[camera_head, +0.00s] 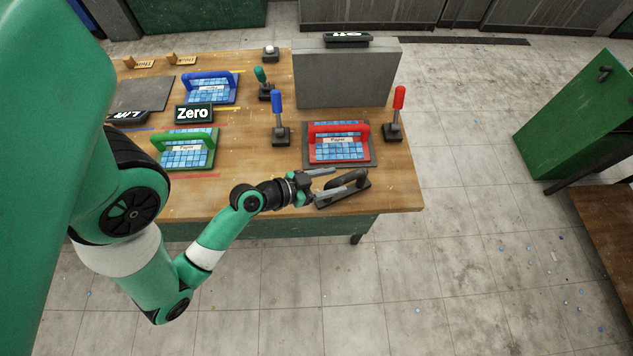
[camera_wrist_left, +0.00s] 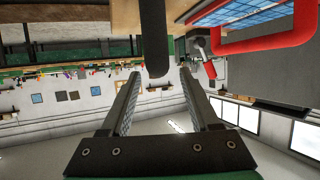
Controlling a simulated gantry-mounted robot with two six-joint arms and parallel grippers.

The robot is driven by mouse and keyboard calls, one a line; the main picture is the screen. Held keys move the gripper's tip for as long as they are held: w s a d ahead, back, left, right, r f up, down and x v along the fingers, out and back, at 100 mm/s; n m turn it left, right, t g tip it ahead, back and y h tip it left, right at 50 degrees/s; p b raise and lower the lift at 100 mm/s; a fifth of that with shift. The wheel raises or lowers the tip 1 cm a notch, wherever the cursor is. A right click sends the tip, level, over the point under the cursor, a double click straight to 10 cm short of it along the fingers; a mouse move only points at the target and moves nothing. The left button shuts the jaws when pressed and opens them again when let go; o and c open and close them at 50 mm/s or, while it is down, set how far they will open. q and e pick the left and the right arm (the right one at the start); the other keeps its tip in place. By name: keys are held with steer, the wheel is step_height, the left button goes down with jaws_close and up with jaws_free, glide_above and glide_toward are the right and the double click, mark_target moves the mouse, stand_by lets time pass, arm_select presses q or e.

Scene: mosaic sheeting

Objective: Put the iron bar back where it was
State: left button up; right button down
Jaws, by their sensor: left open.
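A dark bar-like handle on a dark flat base (camera_head: 354,192) lies at the front edge of the wooden table; I take it for the iron bar. My left gripper (camera_head: 350,174) is open at this piece, its fingers partly covering it. In the left wrist view the dark round bar (camera_wrist_left: 153,38) stands beyond and between the open fingertips (camera_wrist_left: 160,80), with no clear contact. The fingers hide part of the base. My right gripper is out of view.
A red-handled tiled sheet on a tray (camera_head: 338,155) lies just behind. Green-handled (camera_head: 187,155) and blue-handled (camera_head: 210,92) sheets and a Zero sign (camera_head: 193,114) are left.

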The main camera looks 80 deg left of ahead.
arm_select(q)
steer(key=p+v, duration=0.5)
steer(key=v, duration=0.1)
steer(key=shift+s, duration=0.35)
steer(key=shift+d+r, duration=0.1)
steer(key=shift+d, duration=0.05)
